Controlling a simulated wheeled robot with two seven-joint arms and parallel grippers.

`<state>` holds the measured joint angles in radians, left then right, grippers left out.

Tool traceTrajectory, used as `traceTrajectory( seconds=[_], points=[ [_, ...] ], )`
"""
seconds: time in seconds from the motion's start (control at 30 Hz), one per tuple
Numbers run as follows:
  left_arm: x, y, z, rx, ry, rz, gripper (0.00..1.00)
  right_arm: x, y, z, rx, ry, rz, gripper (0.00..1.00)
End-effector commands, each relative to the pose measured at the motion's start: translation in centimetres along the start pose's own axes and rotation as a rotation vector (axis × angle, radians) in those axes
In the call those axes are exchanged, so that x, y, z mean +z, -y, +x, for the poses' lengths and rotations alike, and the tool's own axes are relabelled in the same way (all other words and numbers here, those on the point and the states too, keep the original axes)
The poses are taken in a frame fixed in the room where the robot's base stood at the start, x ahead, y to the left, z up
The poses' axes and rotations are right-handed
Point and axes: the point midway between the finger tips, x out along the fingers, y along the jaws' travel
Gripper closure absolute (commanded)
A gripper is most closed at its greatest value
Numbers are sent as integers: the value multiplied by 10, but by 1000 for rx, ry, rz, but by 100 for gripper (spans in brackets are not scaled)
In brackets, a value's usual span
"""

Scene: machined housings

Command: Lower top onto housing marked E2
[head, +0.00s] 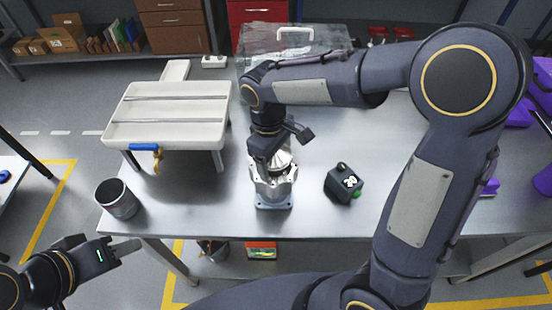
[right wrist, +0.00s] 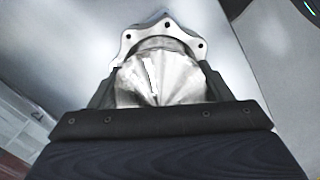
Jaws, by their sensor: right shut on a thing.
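A silvery machined housing (head: 274,188) stands upright on the metal table, on a blue-grey base. I cannot read a mark on it. My right gripper (head: 276,150) is over it, shut on the shiny metal top (head: 281,160). In the right wrist view the cone-shaped top (right wrist: 160,80) sits between the two dark fingers. The housing's lobed flange with bolt holes (right wrist: 194,42) shows behind it. The top is at the housing's mouth; I cannot tell whether they touch. My left gripper (head: 125,247) is off the table's front left corner, holding nothing visible; its finger gap is not clear.
A black box with a white mark (head: 344,183) stands right of the housing. A grey cup (head: 117,199) is at the front left corner. A white slotted stand (head: 168,112) is at the back left, a clear case (head: 290,38) behind. The table between cup and housing is clear.

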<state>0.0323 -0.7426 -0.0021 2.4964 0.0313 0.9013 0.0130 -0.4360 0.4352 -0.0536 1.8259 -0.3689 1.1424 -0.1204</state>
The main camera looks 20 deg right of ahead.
Motion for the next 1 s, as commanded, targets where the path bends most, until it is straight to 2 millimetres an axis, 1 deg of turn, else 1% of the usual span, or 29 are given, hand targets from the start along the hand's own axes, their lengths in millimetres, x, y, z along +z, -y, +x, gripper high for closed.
traceTrajectory(
  seconds=[0.03,0.4,0.43,0.6,0.87,1.0],
  points=[
    [3,3,6,0,0,0,61,4,2,20,-8,28,0,56],
    [5,4,9,0,0,0,61,5,0,26,-7,30,11,56],
    [5,4,9,0,0,0,61,5,0,27,-7,30,12,25],
    [5,5,10,0,0,0,61,5,0,28,-7,30,12,3],
    [5,5,11,0,0,0,61,5,0,28,-8,30,13,3],
    [6,5,12,0,0,0,61,4,0,19,-6,22,14,3]
  ],
)
